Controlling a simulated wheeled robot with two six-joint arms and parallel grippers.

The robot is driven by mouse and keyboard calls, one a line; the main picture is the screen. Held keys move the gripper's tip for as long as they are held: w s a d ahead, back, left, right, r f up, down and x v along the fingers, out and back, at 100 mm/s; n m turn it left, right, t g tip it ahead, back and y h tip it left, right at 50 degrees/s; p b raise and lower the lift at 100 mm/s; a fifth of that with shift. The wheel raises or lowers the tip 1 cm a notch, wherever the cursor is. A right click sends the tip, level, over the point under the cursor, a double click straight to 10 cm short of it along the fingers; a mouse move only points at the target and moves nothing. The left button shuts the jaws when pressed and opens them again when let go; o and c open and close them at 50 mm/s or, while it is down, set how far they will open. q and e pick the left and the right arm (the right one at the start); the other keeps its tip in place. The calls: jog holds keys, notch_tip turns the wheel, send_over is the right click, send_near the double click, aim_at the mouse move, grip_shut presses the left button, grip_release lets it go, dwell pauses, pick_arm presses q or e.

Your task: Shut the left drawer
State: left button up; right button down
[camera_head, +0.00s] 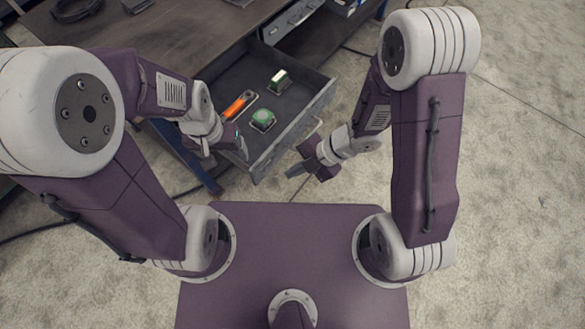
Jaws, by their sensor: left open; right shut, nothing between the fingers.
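The left drawer (316,92) is pulled out from the dark workbench, and its inside is visible. Its front panel (275,150) faces the lower right, with a pale handle (311,136) on the outside. Inside lie an orange-handled tool (238,104), a round green-topped item (263,118) and a green and white block (279,79). My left gripper (240,146) is open at the drawer's near left corner; I cannot tell whether it touches. My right gripper (290,172) is shut and empty, just outside the front panel, below the handle.
The workbench top (160,35) fills the upper left, with dark objects near its back. A second drawer front (291,21) stands further along the bench and looks shut. A blue bench leg (188,158) stands beside my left forearm. The concrete floor (520,180) on the right is clear.

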aim_at(261, 175)
pick_arm(q)
jog(key=shift+w+f+b, duration=0.1)
jog(key=shift+f+b, duration=0.35)
jog(key=shift+f, duration=0.5)
pick_arm(e)
jog(key=a+f, duration=0.1)
jog(key=a, duration=0.1)
jog(key=w+a+f, duration=0.1)
jog(key=a+f, duration=0.1)
jog(key=w+a+f, duration=0.1)
jog(key=a+f, duration=0.1)
jog(key=shift+w+a, duration=0.2)
jog(key=shift+a, duration=0.2)
jog(key=shift+r, duration=0.1)
